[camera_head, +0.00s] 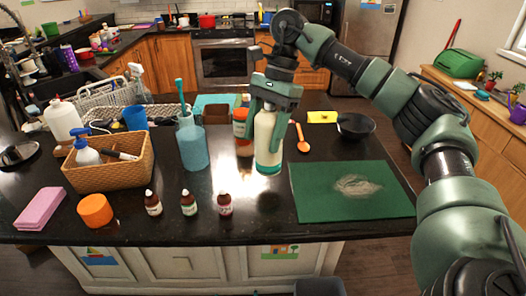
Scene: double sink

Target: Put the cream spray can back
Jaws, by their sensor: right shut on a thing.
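The cream spray can (266,143) is a cream cylinder with a teal band at its base. It stands upright at the middle of the dark counter. My right gripper (272,108) comes down from above and is shut on the can's upper part, hiding its top. From this view I cannot tell whether the base touches the counter. My left gripper is not in view.
An orange-and-white bottle (241,124) and a blue tumbler (193,147) stand close left of the can. A green mat (351,190) lies to the right. A wicker basket (108,165), small brown bottles (188,203) and a black bowl (355,126) share the counter (262,213).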

